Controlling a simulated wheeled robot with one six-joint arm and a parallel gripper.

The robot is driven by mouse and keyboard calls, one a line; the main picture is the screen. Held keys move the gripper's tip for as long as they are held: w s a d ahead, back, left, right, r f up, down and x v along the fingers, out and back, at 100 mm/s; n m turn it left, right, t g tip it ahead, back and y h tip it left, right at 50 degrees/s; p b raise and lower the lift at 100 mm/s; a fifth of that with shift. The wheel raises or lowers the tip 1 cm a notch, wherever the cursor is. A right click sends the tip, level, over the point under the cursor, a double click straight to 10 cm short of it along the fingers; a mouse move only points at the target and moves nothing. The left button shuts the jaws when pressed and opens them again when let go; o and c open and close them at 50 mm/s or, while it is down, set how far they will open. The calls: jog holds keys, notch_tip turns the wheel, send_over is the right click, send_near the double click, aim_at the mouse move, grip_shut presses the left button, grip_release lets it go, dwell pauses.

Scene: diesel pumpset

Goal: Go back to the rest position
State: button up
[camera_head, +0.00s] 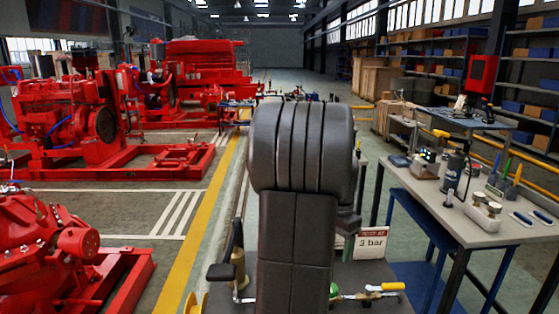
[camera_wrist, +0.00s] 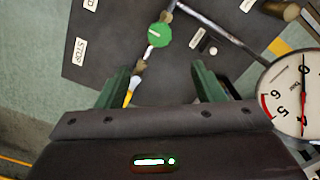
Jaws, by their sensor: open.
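My gripper (camera_wrist: 160,70) shows in the wrist view as two green fingers standing wide apart. Nothing sits between them at their tips. Below and beyond them is a dark panel (camera_wrist: 100,45) with a STOP label (camera_wrist: 79,51) and a round green handwheel (camera_wrist: 158,34). A yellow-tipped part (camera_wrist: 132,92) shows beside the left finger; I cannot tell whether they touch.
A pressure gauge (camera_wrist: 290,95) is close at the right of the wrist view. In the head view a yellow-handled valve (camera_head: 385,287) and a 3 bar sign (camera_head: 370,244) stand beside my arm. A tool table (camera_head: 450,225) is at right, red engines (camera_head: 65,125) at left. The aisle is open.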

notch_tip(320, 180, down, 14)
jog(key=shift+r+b, duration=0.25)
jog(key=shift+b, duration=0.05)
jog(key=shift+f+n, duration=0.15)
jog(key=shift+n, duration=0.15)
jog(key=n, duration=0.9)
jog(key=shift+a, duration=0.1)
jog(key=n, duration=0.5)
jog(key=shift+a+n+b, duration=0.15)
jog(key=shift+n+b, duration=0.15)
jog(key=shift+n, duration=2.5)
